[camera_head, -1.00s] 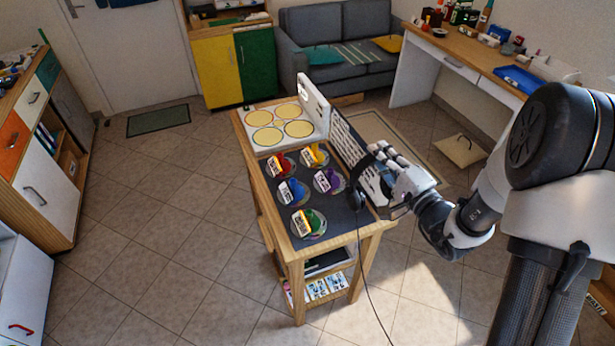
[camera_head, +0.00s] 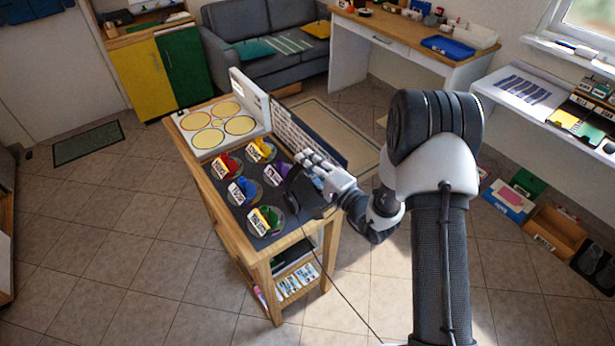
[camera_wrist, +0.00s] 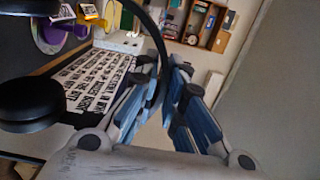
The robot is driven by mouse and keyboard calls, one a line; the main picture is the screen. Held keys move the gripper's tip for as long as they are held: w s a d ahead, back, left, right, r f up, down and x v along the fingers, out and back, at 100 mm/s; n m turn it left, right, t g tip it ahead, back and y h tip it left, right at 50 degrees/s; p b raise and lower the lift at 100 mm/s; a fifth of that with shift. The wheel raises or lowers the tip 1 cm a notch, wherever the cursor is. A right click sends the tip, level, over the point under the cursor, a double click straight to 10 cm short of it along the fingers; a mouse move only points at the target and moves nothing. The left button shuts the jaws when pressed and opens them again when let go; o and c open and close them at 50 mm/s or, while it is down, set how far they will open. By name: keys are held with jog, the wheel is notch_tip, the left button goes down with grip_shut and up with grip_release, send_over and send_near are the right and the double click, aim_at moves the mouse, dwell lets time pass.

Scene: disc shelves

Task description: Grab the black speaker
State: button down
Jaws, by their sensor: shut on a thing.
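No black speaker can be made out. My gripper (camera_head: 308,172) is at the right edge of the wooden cart (camera_head: 262,262). In the wrist view my gripper (camera_wrist: 163,100) has its fingers around the thin curved band of a black headphone-like thing (camera_wrist: 30,102). Its round black pad is at the left there. In the head view the black headphone-like thing (camera_head: 291,187) shows as a dark curve left of my gripper, close to the cart's dark top. A thin black cable runs from near it down to the floor. My fingers hide part of the band.
Several coloured holders on discs, one with a green disc (camera_head: 265,221), stand on the cart top. A white board with yellow circles (camera_head: 218,125) lies at its far end. A panel with black lettering (camera_wrist: 98,78) is beside the gripper.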

jog(key=shift+f+b, duration=0.55)
jog(key=shift+f, duration=1.7)
jog(key=shift+f, duration=0.15)
jog(key=c, duration=1.7)
grip_release()
